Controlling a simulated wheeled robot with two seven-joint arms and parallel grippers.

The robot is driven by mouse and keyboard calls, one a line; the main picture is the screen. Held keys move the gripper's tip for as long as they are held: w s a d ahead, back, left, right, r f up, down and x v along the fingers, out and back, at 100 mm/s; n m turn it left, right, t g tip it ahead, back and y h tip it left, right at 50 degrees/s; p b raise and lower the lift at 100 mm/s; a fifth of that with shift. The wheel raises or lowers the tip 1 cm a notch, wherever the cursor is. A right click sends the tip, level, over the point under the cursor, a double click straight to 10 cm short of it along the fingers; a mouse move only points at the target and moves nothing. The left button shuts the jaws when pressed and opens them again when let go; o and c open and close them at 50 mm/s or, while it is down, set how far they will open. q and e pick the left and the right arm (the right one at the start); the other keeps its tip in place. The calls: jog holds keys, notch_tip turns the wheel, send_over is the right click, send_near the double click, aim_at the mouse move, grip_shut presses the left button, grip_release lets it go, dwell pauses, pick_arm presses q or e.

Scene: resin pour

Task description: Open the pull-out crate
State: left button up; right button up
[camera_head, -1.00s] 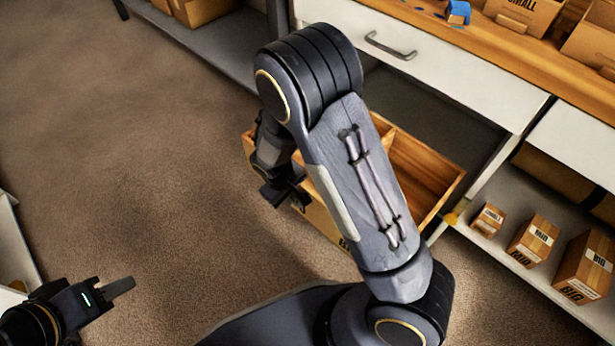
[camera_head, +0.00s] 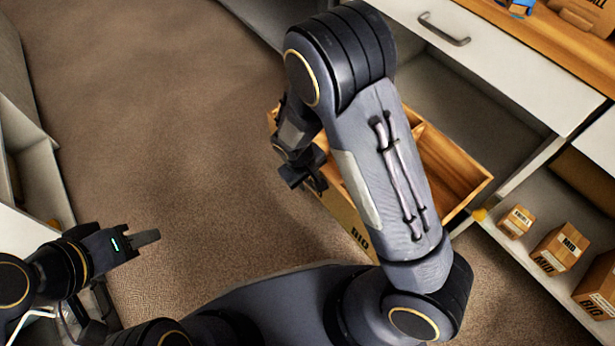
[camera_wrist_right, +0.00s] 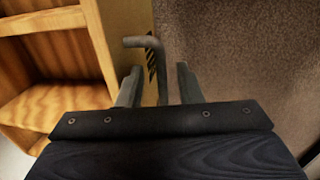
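The pull-out crate (camera_head: 452,168) is a wooden box with inner dividers, standing out from the lower bay of the white cabinet over the floor. My right arm covers much of it in the head view. Its front panel and compartments (camera_wrist_right: 60,103) also show in the right wrist view. The crate's grey bar handle (camera_wrist_right: 150,42) reaches between the fingers of my right gripper (camera_wrist_right: 159,87), which are apart with gaps beside the bar. In the head view my right gripper (camera_head: 307,175) is at the crate's front. My left gripper (camera_head: 146,238) is off at the left, away from the crate, seen edge-on.
A white drawer (camera_head: 490,60) with a grey handle is above the crate's bay. Several cardboard boxes, including a MID box (camera_head: 560,248), stand on the low shelf at right. Another white unit (camera_head: 38,180) stands at left. Brown floor (camera_head: 180,120) between is clear.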

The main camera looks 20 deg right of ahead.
notch_tip(320, 180, up, 8)
jog(key=a+p, duration=0.1)
jog(key=p, duration=0.2)
jog(key=shift+s+a+f, duration=0.15)
jog(key=shift+s+a, duration=0.05)
jog(key=shift+s, duration=0.05)
dwell(0.5)
jog(key=s+d+r+m+t+y, duration=0.3)
jog(key=s+d+r, duration=0.2)
jog(key=s+r, duration=0.45)
jog(key=s+d+r+m+t+y, duration=0.25)
jog(key=s+d+r, duration=0.25)
jog(key=s+r, duration=0.45)
notch_tip(320, 180, up, 33)
jog(key=w+p, duration=0.1)
jog(key=p, duration=3.1)
jog(key=shift+w+f+m+g, duration=0.15)
jog(key=shift+w+m+g, duration=0.1)
jog(key=shift+m+g, duration=0.1)
jog(key=shift+s+d, duration=0.1)
jog(key=shift+d, duration=0.05)
